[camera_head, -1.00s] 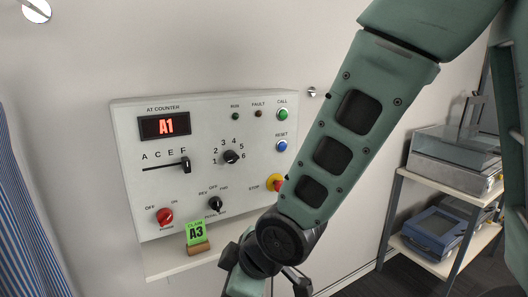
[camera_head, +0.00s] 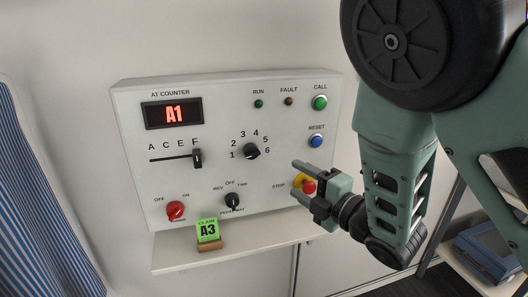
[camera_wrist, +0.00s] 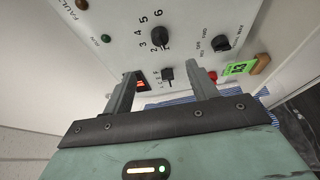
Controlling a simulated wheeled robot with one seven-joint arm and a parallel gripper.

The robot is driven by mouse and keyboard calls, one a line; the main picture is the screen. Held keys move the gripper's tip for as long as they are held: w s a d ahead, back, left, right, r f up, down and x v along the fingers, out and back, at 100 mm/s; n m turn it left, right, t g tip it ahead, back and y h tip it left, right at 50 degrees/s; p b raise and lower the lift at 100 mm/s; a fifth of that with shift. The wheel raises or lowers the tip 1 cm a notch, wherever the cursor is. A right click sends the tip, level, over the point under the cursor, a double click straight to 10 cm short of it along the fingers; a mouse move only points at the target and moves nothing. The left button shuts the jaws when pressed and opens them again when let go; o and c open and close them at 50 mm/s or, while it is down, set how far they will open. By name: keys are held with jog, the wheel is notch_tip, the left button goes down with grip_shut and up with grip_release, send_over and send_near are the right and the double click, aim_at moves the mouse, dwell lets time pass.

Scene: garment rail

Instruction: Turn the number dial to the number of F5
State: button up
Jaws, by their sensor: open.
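The number dial (camera_head: 251,151) is a black round knob on the white control panel, with the numbers 1 to 6 around it. I cannot clearly tell which number it points to. The dial also shows at the top of the wrist view (camera_wrist: 160,37), beyond my fingers. My gripper (camera_head: 300,181) is open and empty, in front of the panel to the lower right of the dial and apart from it. Its two fingers show in the wrist view (camera_wrist: 167,78). The letter slider (camera_head: 197,158) is at the F end. The red display (camera_head: 174,114) reads A1.
A yellow-and-red stop button (camera_head: 307,186) is partly behind my gripper. Call and reset buttons (camera_head: 317,141), a red power knob (camera_head: 175,211) and a direction knob (camera_head: 233,200) are on the panel. A green A3 card (camera_head: 208,231) stands on the ledge below. A striped curtain (camera_head: 40,190) hangs left.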

aim_at(256, 156)
jog(key=p+x, duration=0.5)
jog(key=x, duration=0.9)
jog(key=shift+w+a+p, duration=0.15)
jog(key=shift+w+p, duration=0.1)
jog(key=shift+p, duration=0.1)
jog(key=shift+w+a+f, duration=0.1)
jog(key=shift+w+a, duration=0.3)
jog(key=shift+w, duration=0.1)
jog(key=c, duration=1)
